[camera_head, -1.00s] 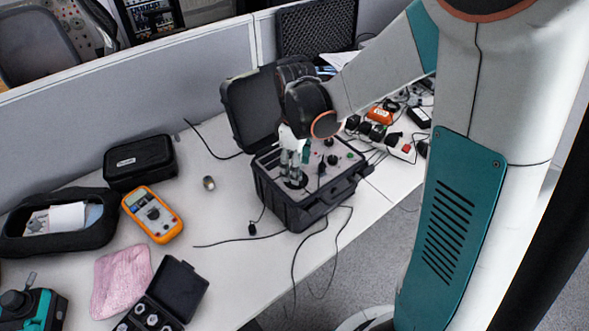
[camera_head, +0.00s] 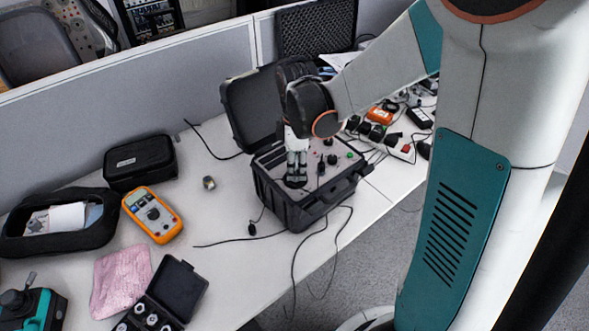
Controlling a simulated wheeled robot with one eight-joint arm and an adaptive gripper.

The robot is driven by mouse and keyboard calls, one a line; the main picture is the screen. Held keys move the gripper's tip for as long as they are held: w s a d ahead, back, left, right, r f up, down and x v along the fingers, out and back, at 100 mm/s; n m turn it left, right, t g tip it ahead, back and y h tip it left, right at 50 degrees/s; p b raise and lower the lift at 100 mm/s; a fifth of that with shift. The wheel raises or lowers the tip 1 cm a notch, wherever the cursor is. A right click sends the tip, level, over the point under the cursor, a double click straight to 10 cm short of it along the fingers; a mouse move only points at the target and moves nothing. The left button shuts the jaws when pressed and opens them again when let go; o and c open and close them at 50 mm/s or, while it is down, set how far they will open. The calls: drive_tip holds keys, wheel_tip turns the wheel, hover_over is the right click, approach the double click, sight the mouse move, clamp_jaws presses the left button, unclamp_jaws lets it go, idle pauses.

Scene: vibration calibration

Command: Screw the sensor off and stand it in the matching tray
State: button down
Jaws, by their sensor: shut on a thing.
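My gripper (camera_head: 296,172) points down over the panel of the open black calibrator case (camera_head: 318,212). Its fingers are closed together just above the round dark mount on the panel's left side. The sensor between the fingers is hidden by them and too small to make out. A small open black box (camera_head: 178,290) at the bottom holds several round silver and white pieces in its tray. A small metal cylinder (camera_head: 209,183) stands alone on the table left of the calibrator.
An orange multimeter (camera_head: 153,214), a pink cloth (camera_head: 121,282), a black case (camera_head: 140,162) and an open pouch (camera_head: 58,222) lie at left. Cables trail over the table's front edge. A cluttered power strip (camera_head: 399,150) is at right. The table between calibrator and multimeter is mostly clear.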

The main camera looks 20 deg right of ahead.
drive_tip(key=shift+w, duration=0.2)
drive_tip(key=shift+w+d+n, duration=0.1)
drive_tip(key=shift+n, duration=1.9)
drive_tip(key=shift+n, duration=0.6)
drive_tip(key=n, duration=0.2)
drive_tip(key=shift+w+n, duration=0.1)
drive_tip(key=shift+n, duration=0.3)
drive_tip(key=shift+f+n+b, duration=0.1)
drive_tip(key=shift+n+b, duration=0.2)
drive_tip(key=shift+n, duration=0.7)
drive_tip(key=shift+w+n, duration=0.1)
drive_tip(key=shift+n, duration=0.9)
